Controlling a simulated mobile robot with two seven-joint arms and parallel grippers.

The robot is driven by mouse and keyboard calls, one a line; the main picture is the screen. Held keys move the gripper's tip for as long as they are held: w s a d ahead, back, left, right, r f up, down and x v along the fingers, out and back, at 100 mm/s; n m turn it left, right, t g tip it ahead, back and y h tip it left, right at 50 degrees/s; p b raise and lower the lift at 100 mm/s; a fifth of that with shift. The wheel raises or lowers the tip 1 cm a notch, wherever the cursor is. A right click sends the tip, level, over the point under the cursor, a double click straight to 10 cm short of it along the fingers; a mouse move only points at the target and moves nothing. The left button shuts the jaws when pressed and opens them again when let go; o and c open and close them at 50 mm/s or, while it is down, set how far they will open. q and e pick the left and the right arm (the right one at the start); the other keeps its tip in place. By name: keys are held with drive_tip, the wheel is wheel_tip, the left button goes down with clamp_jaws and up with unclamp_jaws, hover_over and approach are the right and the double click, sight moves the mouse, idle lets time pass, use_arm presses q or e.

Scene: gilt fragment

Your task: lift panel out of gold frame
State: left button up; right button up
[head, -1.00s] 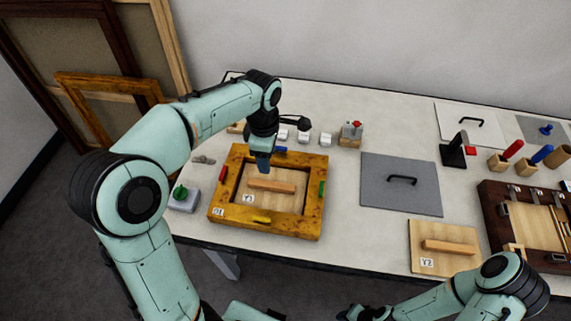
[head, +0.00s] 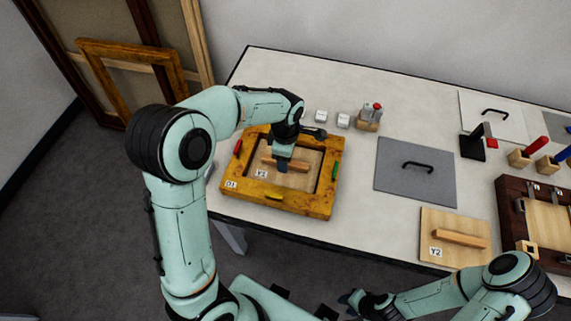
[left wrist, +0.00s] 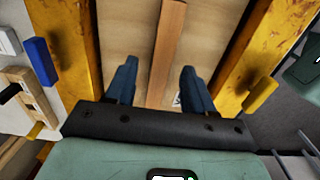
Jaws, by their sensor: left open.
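The gold frame (head: 305,204) lies flat on the table with a light wooden panel (head: 302,182) inside its opening. The panel carries a raised wooden bar handle (head: 301,168) and a small label. My left gripper (head: 281,168) is over the middle of the handle and hides part of it. In the left wrist view the open left gripper (left wrist: 159,68) has one blue finger on each side of the handle (left wrist: 168,40), with gaps showing. The gold frame (left wrist: 77,45) flanks the panel there. My right gripper (head: 356,300) is low, off the table's front edge; its jaws are unclear.
Coloured tabs sit on the frame, including a green one (head: 334,171) and a yellow one (head: 274,197). A grey plate (head: 415,188) with a black handle lies to the right. A second panel (head: 455,253) and a dark frame (head: 510,210) lie farther right. White blocks (head: 343,121) stand behind.

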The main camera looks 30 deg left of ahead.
use_arm(q)
drive_tip(key=shift+f, duration=0.6)
clamp_jaws()
drive_tip(key=shift+r, duration=0.1)
